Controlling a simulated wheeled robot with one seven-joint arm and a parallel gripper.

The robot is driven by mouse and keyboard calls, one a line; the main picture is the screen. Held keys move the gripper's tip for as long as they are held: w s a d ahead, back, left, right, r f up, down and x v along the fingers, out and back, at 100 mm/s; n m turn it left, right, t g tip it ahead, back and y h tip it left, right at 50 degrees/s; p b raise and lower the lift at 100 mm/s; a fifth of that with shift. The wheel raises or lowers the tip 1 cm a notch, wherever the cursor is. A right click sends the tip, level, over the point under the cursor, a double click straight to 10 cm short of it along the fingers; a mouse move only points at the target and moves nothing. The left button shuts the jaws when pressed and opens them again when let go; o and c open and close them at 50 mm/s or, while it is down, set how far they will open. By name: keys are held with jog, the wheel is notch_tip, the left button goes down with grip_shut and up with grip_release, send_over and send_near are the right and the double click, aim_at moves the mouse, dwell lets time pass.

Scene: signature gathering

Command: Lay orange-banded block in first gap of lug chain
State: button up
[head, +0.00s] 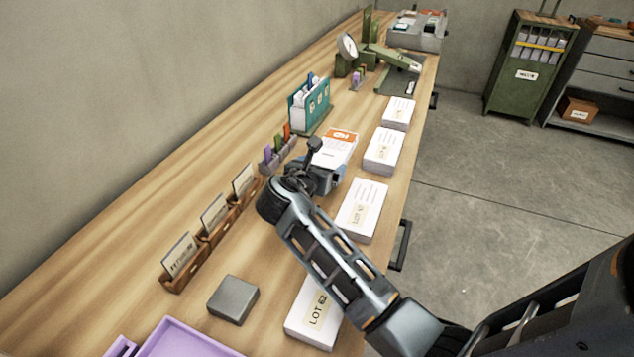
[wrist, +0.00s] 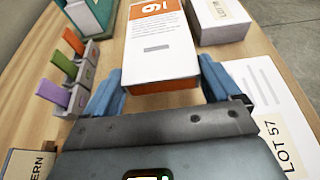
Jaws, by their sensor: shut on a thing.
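The orange-banded block (head: 337,148) is white with an orange band and dark print on its top. It is mid-bench in the head view, beyond my wrist. In the wrist view the block (wrist: 162,40) fills the top centre, with an orange strip low on its near face. My gripper (wrist: 160,80) has blue fingers on both sides of its near end and is shut on it. In the head view my gripper (head: 325,172) is partly hidden by my wrist. I cannot tell whether the block touches the bench. No lug chain can be made out for certain.
White lot stacks (head: 362,209) line the bench's right edge. Holders with coloured tabs (head: 278,153) and a teal file box (head: 308,105) stand left of the block. Wooden card holders (head: 212,232), a grey block (head: 233,299) and a lilac tray (head: 180,340) are nearer. Green machinery (head: 385,58) stands farther back.

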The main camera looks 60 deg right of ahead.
jog(key=shift+w+a+f, duration=0.35)
jog(key=shift+w+f, duration=0.05)
jog(key=shift+w, duration=0.1)
jog(key=shift+f, duration=1.95)
jog(key=o, duration=1.1)
jog(key=shift+f, duration=0.15)
jog(key=shift+c, duration=0.2)
